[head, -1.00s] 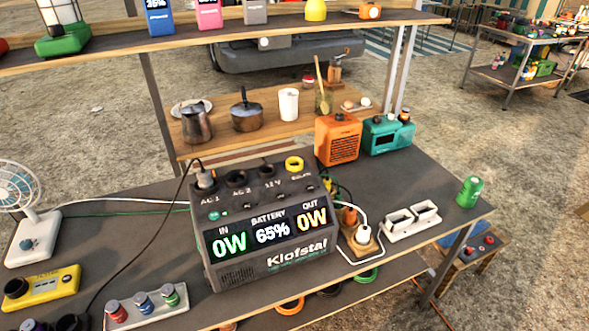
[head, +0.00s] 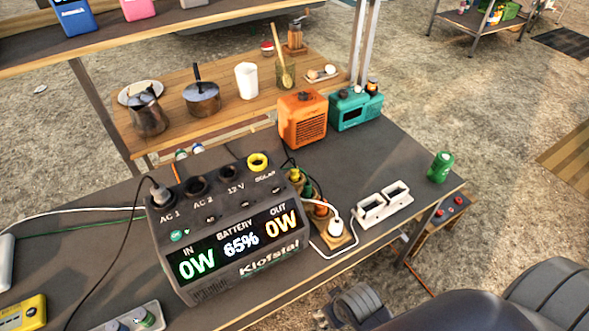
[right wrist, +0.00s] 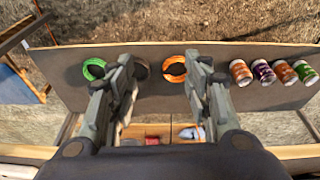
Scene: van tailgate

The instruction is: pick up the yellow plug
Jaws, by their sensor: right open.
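A small yellow plug (head: 295,176) stands at the far end of a row of coloured plugs, just right of the power station. It is partly hidden by the power station's side. Green, orange and white plugs stand nearer in the same row, on a wooden strip (head: 333,243). My right gripper (head: 350,308) shows at the bottom edge of the head view, in front of the table and well short of the plug. In the right wrist view my right gripper (right wrist: 158,72) is open and empty. The yellow plug is not visible there. My left gripper is not in view.
A white cable loops beside the strip. A white double holder (head: 383,204), orange radio (head: 303,119) and green can (head: 440,167) stand nearby. A lower shelf (right wrist: 210,108) holds coiled rings and cans.

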